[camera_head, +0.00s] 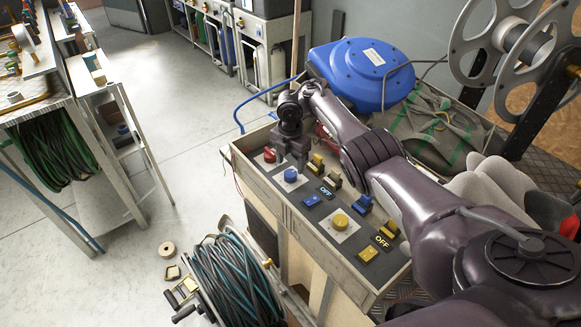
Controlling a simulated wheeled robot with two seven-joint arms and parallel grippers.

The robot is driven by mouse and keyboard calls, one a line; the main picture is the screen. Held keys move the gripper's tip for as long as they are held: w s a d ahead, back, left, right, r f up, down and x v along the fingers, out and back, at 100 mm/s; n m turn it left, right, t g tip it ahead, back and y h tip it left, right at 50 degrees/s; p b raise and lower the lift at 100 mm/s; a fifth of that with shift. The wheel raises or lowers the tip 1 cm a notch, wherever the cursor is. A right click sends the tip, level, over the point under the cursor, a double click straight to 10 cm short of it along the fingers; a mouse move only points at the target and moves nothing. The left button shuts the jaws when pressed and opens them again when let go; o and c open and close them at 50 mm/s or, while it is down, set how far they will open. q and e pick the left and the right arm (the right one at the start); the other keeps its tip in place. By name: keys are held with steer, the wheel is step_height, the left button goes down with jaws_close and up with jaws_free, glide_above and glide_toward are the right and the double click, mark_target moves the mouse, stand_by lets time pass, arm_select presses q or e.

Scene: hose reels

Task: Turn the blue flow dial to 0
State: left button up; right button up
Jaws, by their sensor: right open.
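The blue flow dial (291,175) is a round blue knob on a white plate on the sloped control panel (318,238). My right gripper (291,161) points down just above and behind it in the picture. Its jaws are open and empty; I cannot tell whether a fingertip touches the dial. The dial's marks and pointer are too small to read. My left gripper is out of view.
A red dial (269,155) sits left of the blue dial and a yellow dial (341,221) lower right. A blue hose reel (362,72) stands behind the panel.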

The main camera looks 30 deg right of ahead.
mark_target(290, 173)
steer(key=shift+r, duration=1.85)
